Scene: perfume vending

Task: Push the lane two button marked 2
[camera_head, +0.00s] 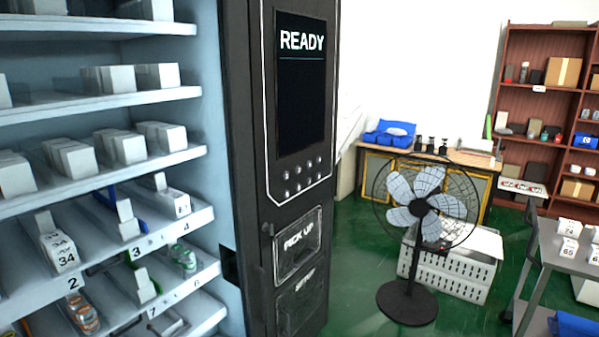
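The black vending machine (250,150) stands in the middle left. Its front panel has a dark screen (301,100) reading "READY". Below the screen are two rows of small round buttons (303,177); their markings are too small to read, so I cannot tell which is 2. On the shelves at left, a lane label "2" (73,283) sits below a white box (62,252) marked 34. Neither of my grippers is in view.
A "PICK UP" flap (298,243) lies below the buttons. A black standing fan (412,226) stands right of the machine, before a white crate (451,276). A grey table (569,263) is at far right. Green floor (355,250) shows between machine and fan.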

